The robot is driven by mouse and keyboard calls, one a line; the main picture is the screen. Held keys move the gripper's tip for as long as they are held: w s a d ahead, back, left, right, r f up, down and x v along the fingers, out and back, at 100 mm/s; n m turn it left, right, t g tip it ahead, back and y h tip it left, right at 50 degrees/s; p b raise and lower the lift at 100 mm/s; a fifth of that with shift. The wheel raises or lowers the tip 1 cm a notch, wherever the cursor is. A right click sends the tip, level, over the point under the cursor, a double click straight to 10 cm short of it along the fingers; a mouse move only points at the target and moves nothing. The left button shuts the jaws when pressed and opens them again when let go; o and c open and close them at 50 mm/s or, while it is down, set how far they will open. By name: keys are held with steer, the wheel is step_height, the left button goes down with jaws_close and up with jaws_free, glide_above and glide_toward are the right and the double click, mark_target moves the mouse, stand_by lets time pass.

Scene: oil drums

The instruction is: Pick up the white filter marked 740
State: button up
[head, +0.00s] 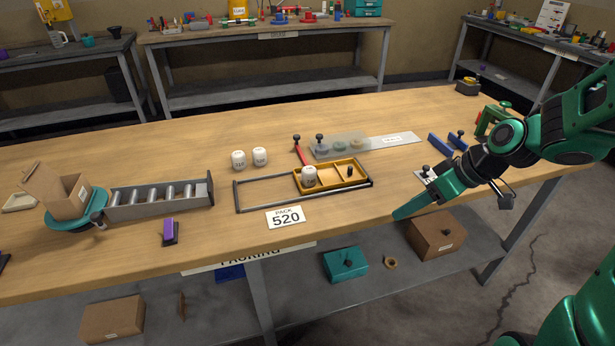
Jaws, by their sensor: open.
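Three white filters show in the head view. Two stand upright side by side on the bench, a left one (239,160) and a right one (260,157). A third filter (309,176) stands in the left part of a yellow divided tray (335,188). All carry dark markings too small for me to read surely, so I cannot tell which is 740. My gripper (453,203) is open and empty over the right front of the bench, well to the right of the filters and touching none of them.
A red-handled piece (300,150) and a clear plate (340,145) lie behind. A grey roller rack (160,199) stands left. The bench behind the filters is clear.

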mark_target(315, 171)
steer(key=w+a+n+y, duration=0.1)
steer(key=a, duration=0.1)
steer(key=w+a+n+y, duration=0.1)
steer(key=w+a, duration=0.1)
steer(key=w+a+y, duration=0.1)
steer(key=a, duration=0.2)
steer(key=shift+w+n+t, duration=0.15)
steer(key=shift+n+t, duration=0.25)
steer(key=w+a+r+y, duration=0.1)
steer(key=a, duration=0.1)
steer(key=w+a+r+n+t+y, duration=0.1)
steer(key=w+a, duration=0.1)
steer(key=w+a+r+y, duration=0.1)
steer(key=a, duration=0.1)
steer(key=shift+w+a+r+n+t+y, duration=0.15)
steer(key=shift+w+a+n+t+y, duration=0.15)
steer(key=shift+a+n+t+y, duration=0.1)
steer(key=x, duration=0.5)
steer(key=shift+w+a, duration=0.1)
steer(key=shift+w, duration=0.05)
steer(key=shift+x, duration=2.6)
steer(key=c, duration=1.2)
